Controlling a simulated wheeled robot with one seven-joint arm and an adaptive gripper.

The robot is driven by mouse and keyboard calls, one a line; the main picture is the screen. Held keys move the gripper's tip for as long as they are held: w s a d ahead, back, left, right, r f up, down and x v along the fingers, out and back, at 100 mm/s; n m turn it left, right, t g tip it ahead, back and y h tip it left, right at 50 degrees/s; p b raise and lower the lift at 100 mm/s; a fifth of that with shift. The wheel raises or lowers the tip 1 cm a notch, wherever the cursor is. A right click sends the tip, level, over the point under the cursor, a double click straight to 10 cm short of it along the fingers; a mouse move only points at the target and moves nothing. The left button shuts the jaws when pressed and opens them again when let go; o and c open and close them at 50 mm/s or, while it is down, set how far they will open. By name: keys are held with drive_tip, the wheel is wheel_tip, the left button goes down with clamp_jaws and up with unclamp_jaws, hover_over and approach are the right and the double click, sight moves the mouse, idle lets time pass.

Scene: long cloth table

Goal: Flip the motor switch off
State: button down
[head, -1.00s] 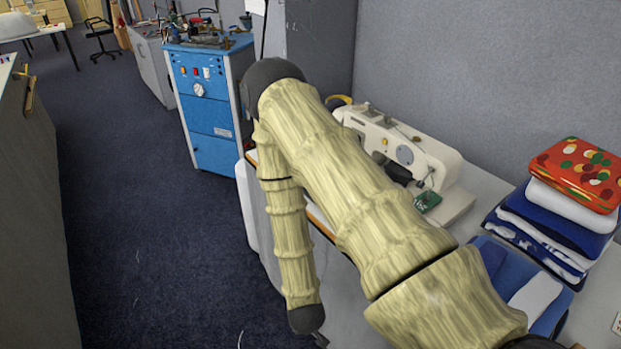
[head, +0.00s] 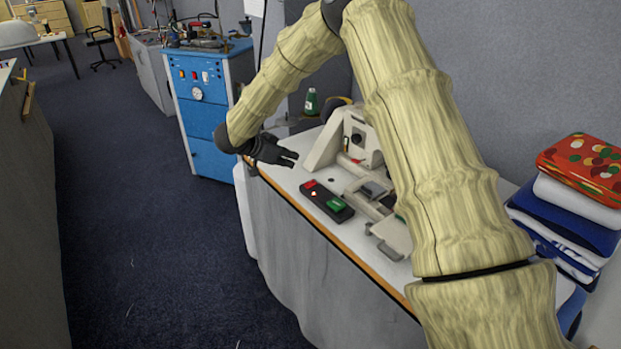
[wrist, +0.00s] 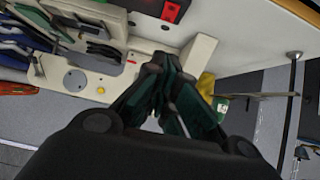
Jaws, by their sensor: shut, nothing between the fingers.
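The motor switch is a black box (head: 320,198) with a red button (head: 310,184) and a green button (head: 335,204). It lies on the table near its front edge, beside the sewing machine (head: 352,140). In the wrist view the switch box (wrist: 148,7) shows at the top edge, cut off, with its red button (wrist: 171,12) in view. My gripper (head: 294,158) is shut and empty, at the table's left end, left of the machine and apart from the switch. Its fingers (wrist: 160,68) are together in the wrist view. My arm hides part of the machine.
Folded cloths (head: 575,205) are stacked at the table's right. A green thread spool (head: 311,101) stands behind the machine. A blue cabinet (head: 205,120) stands beyond the table's left end. The floor (head: 130,220) in front is clear.

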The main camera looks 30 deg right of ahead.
drive_tip(key=shift+r, duration=0.1)
idle(0.3)
drive_tip(key=p, duration=0.3)
hover_over(311, 184)
drive_tip(key=f, duration=0.4)
drive_tip(key=a+f, duration=0.1)
drive_tip(key=shift+f, duration=0.4)
drive_tip(key=shift+d+f, duration=0.2)
drive_tip(key=shift+f, duration=0.35)
drive_tip(key=shift+d+f, duration=0.15)
drive_tip(key=shift+f, duration=0.35)
drive_tip(key=shift+w+d+f+p, duration=0.1)
drive_tip(key=shift+f+p, duration=0.25)
drive_tip(key=shift+f, duration=0.75)
drive_tip(key=shift+f, duration=0.1)
